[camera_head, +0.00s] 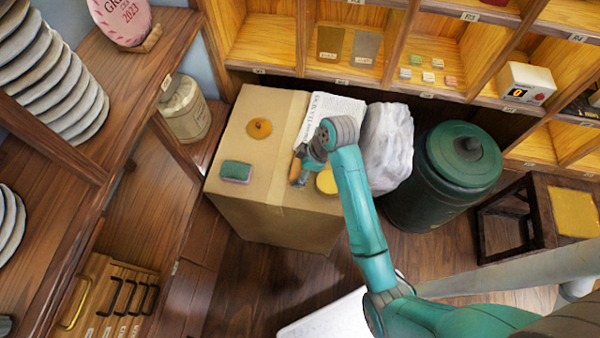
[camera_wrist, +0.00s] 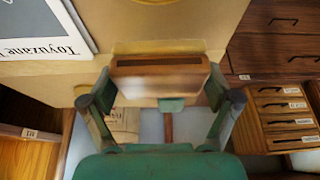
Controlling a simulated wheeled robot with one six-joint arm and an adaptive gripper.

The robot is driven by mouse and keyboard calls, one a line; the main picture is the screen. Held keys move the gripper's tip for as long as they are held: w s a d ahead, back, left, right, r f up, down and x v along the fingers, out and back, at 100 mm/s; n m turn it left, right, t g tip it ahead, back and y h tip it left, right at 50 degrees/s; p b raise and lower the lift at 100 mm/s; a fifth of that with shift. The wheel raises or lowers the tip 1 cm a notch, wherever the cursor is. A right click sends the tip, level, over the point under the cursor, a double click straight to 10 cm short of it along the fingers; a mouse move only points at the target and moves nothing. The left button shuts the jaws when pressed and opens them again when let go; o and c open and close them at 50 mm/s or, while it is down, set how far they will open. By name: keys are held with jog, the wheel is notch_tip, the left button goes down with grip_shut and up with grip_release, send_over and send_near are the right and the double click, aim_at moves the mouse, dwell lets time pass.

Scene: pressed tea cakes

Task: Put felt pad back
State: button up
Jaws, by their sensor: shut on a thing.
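My gripper (camera_head: 303,172) is low over the right part of the cardboard box top (camera_head: 276,165). In the wrist view its fingers (camera_wrist: 163,88) are closed on the two ends of a brown wood-like block (camera_wrist: 160,66) with a dark slot and a pale, blurred lower side. I cannot tell for sure whether this block is the felt pad. In the head view it shows as an orange-brown strip (camera_head: 296,166) beside the fingers, partly hidden. A green pad-like block (camera_head: 236,171) lies on the box at the left, apart from my gripper.
The box top also holds a round orange-brown piece (camera_head: 259,128), a yellow disc (camera_head: 327,181) and a printed sheet (camera_head: 330,108). A pale wrapped lump (camera_head: 389,150) and a green drum (camera_head: 458,162) stand right of the box. Shelves (camera_head: 330,70) line the back.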

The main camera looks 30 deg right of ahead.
jog(key=shift+f, duration=1.9)
jog(key=o, duration=0.8)
jog(key=shift+f, duration=0.1)
jog(key=shift+o, duration=0.2)
jog(key=v, duration=1.2)
jog(key=shift+r, duration=0.2)
